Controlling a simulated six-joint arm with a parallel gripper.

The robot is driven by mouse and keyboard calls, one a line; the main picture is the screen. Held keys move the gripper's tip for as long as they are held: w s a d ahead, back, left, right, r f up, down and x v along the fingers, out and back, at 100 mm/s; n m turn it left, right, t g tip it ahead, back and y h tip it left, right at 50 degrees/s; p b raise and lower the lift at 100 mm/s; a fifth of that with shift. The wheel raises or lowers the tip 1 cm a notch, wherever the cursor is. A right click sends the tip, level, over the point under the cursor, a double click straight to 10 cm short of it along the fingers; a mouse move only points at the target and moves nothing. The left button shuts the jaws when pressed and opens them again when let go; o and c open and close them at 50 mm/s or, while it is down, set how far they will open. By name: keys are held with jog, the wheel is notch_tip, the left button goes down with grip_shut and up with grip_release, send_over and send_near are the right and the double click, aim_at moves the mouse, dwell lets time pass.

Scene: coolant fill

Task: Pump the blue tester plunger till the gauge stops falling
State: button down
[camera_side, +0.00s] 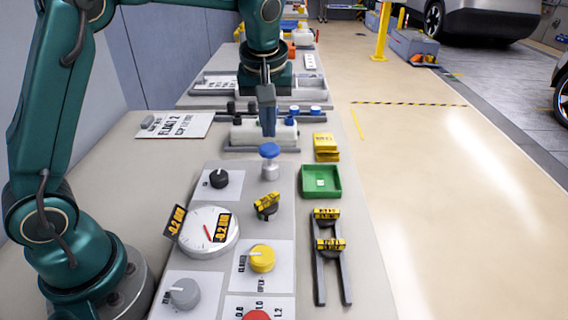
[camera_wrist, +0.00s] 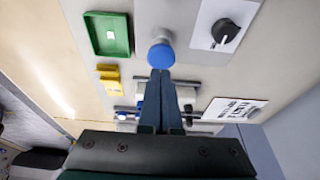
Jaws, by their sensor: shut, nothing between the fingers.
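The tester plunger has a round blue cap (camera_side: 269,150) on a short metal stem, upright on the grey panel; the blue cap also shows in the wrist view (camera_wrist: 161,55). My gripper (camera_side: 267,132) is shut and empty, pointing down. In the side view its fingertips are just above and behind the blue cap. In the wrist view the fingertips (camera_wrist: 160,72) reach the cap's lower edge; I cannot tell whether they touch it.
A yellow knob (camera_side: 262,258), a black knob (camera_side: 219,178), a grey knob (camera_side: 185,293) and a red knob (camera_side: 257,315) sit on the panel. A green tray (camera_side: 320,181) and yellow blocks (camera_side: 326,147) stand to the right. A white tank (camera_side: 263,133) lies behind the plunger.

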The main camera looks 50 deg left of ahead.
aim_at(269, 149)
jog(key=shift+f, duration=1.05)
jog(key=shift+f, duration=1.45)
jog(key=v, duration=1.4)
jog(key=shift+w+a+r, duration=0.2)
jog(key=shift+w+a, duration=0.15)
jog(key=shift+w, duration=0.05)
